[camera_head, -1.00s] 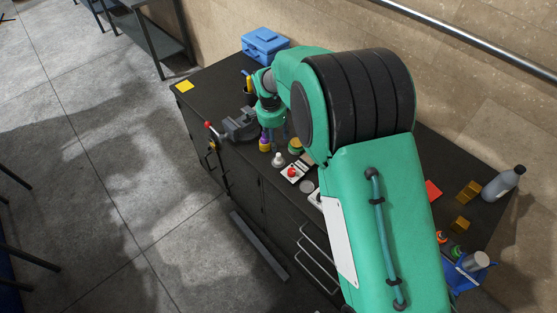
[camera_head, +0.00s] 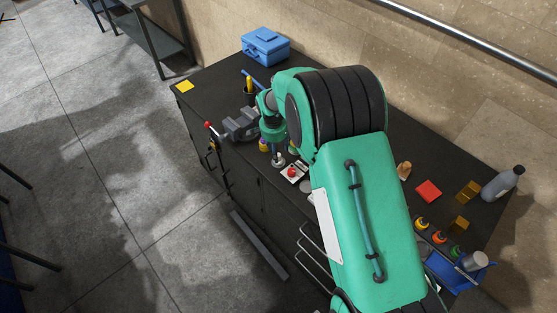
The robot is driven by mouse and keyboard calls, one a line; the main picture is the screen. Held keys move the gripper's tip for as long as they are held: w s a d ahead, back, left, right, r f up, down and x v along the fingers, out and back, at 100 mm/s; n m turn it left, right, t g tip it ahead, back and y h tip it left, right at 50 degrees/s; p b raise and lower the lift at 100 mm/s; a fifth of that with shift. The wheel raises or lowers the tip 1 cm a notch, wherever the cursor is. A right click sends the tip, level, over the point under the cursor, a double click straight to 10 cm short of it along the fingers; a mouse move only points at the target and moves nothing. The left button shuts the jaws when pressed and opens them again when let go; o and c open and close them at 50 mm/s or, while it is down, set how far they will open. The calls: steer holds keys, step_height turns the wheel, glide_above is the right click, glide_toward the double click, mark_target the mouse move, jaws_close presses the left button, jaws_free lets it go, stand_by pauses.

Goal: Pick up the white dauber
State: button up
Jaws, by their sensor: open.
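The white dauber (camera_head: 278,161) is a small whitish bottle standing near the front edge of the dark bench, left of a white box with a red button (camera_head: 292,172). My gripper (camera_head: 278,151) points down right at the dauber and covers its upper part. The jaws are open. The view is too small to tell whether the fingers are around the dauber or just above it, or whether they touch it.
A grey vise (camera_head: 241,125) is clamped at the bench's front left. A purple and yellow bottle (camera_head: 263,146) stands close left of my gripper. A blue toolbox (camera_head: 266,47) is at the back. Several colored bottles, a red block (camera_head: 429,191) and a grey bottle (camera_head: 503,184) are at the right.

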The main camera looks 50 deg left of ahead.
steer(key=shift+f, duration=0.1)
steer(key=shift+w+f+p, duration=0.2)
steer(key=shift+f, duration=1.05)
steer(key=shift+w+f+p, duration=0.15)
steer(key=shift+f, duration=1.1)
steer(key=shift+c, duration=0.3)
steer(key=c, duration=1.2)
